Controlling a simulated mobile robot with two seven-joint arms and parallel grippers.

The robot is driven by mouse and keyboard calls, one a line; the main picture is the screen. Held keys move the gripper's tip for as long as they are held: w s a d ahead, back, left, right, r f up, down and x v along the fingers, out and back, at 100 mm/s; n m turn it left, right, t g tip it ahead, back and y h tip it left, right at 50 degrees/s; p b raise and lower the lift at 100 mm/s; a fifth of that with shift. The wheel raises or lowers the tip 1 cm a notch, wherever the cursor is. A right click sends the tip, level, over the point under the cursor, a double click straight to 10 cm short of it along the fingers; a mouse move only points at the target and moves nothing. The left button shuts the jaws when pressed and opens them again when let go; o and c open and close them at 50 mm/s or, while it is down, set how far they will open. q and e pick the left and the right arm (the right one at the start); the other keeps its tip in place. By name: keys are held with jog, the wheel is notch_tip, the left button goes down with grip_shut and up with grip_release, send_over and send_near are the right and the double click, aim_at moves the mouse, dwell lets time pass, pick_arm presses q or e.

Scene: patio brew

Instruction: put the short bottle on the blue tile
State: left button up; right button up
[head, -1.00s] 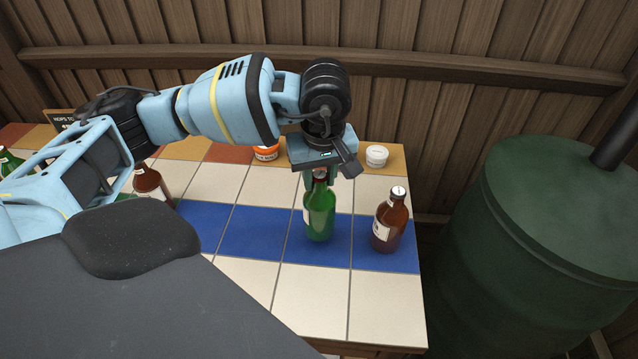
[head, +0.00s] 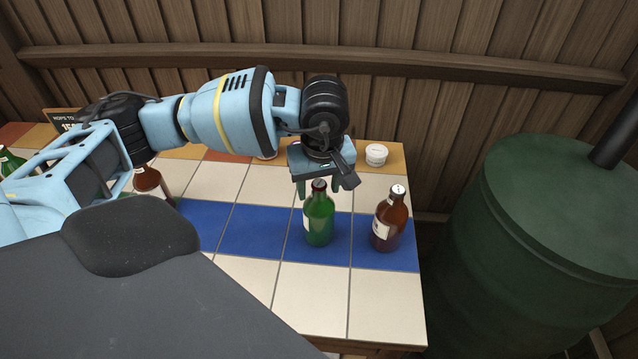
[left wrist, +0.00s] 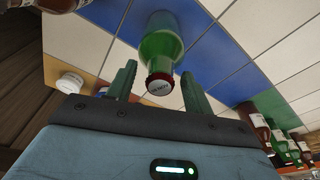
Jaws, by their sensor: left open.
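My right gripper is not in view.
A white-lidded tub (head: 376,155) stands on the back row of tiles. Another brown bottle (head: 147,180) and a green bottle (head: 10,162) stand at the left, partly behind my arm. A green barrel (head: 550,240) stands right of the table. The front white tiles are clear.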

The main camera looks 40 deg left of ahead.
pick_arm(q)
notch_tip(320, 180, up, 12)
jog(key=s+d, duration=0.1)
jog(key=shift+d, duration=0.2)
dwell(0.3)
